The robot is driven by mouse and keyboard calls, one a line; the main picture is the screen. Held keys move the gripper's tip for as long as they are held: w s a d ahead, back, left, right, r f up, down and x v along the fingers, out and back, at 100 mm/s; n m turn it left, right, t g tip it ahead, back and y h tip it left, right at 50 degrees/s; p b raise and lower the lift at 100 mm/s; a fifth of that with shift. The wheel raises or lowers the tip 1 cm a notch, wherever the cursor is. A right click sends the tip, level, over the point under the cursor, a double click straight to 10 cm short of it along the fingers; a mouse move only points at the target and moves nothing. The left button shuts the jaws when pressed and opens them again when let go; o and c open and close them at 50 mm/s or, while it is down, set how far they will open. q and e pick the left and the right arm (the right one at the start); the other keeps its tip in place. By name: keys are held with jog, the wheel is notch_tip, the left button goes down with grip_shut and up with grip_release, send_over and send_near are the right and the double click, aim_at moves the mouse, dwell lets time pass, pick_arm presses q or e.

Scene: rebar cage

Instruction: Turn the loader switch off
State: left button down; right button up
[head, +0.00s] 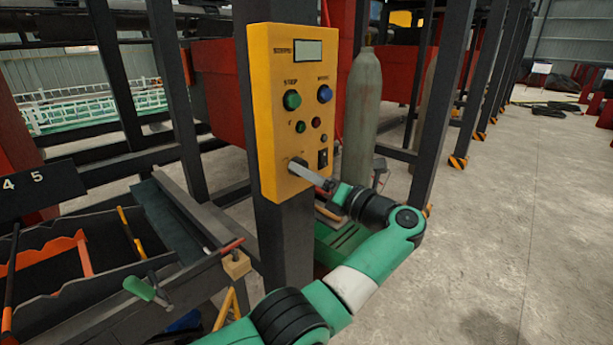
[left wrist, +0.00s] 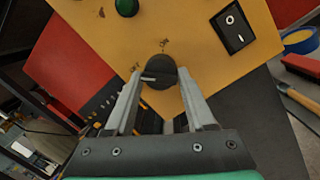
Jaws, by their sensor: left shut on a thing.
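The loader switch is a black rotary knob low on the yellow control box (head: 262,120). In the left wrist view the knob (left wrist: 162,70) sits between the two fingertips, its pale mark pointing left in the picture. My left gripper (head: 298,166) reaches the box from the right and is shut on the knob; it also shows in the left wrist view (left wrist: 160,84). In the head view the fingers hide most of the knob. My right gripper is not in view.
The box carries a green button (head: 292,100), a blue button (head: 325,93), a small red one (head: 316,122) and a black rocker switch (head: 323,158). It hangs on a dark post (head: 288,235). A grey gas cylinder (head: 361,120) stands behind, right. A tool bin (head: 75,285) is lower left.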

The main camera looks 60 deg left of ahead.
pick_arm(q)
jog(key=shift+f, duration=0.25)
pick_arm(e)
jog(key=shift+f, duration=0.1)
pick_arm(q)
jog(key=shift+c, duration=2.3)
grip_release()
jog(key=shift+w, duration=0.1)
jog(key=shift+o, duration=0.9)
jog(key=shift+r, duration=0.15)
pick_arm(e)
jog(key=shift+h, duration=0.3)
